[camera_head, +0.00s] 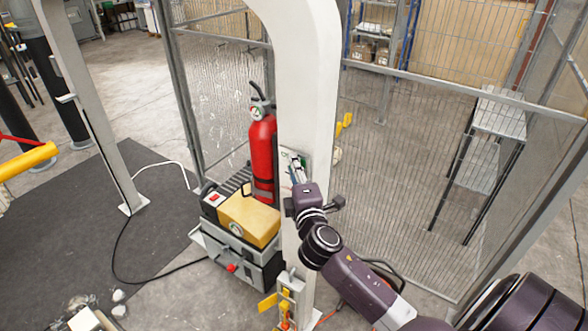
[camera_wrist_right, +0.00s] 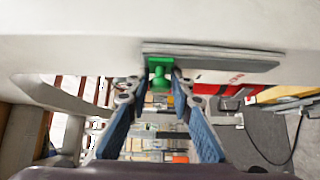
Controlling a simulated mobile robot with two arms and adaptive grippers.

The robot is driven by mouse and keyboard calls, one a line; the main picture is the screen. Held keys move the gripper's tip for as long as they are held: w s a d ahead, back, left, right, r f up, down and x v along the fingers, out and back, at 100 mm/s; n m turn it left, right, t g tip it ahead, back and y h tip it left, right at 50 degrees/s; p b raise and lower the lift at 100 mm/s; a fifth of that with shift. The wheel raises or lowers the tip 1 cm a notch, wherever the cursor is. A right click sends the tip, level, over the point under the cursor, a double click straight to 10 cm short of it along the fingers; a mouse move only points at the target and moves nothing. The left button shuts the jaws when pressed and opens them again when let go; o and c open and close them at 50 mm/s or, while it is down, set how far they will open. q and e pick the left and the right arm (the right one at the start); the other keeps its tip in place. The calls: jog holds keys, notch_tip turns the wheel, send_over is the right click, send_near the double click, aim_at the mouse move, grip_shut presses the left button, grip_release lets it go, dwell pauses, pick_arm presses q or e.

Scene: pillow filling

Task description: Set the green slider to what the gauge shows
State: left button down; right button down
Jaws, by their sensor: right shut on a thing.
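My right gripper (camera_head: 297,172) reaches up to a small panel (camera_head: 286,158) on the white column. In the right wrist view, the green slider (camera_wrist_right: 160,69) sits between its fingertips (camera_wrist_right: 158,84), against a grey plate (camera_wrist_right: 225,60), and the gripper is shut on it. In the head view the gripper mostly hides the slider. A round dial gauge (camera_head: 237,229) is on the front of the yellow box-shaped machine; its reading is too small to make out. A second small dial (camera_head: 257,113) is on the red fire extinguisher. My left gripper is not in view.
The white column (camera_head: 310,90) stands right beside my right gripper. The red extinguisher (camera_head: 262,155) and the yellow machine (camera_head: 250,215) stand to its left. Wire mesh fencing (camera_head: 420,140) is behind. A black cable (camera_head: 122,245) lies on the dark mat (camera_head: 60,220).

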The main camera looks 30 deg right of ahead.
jog(key=shift+r, duration=0.25)
jog(key=c, duration=1.8)
grip_release()
jog(key=v, duration=1.2)
jog(key=shift+d, duration=0.1)
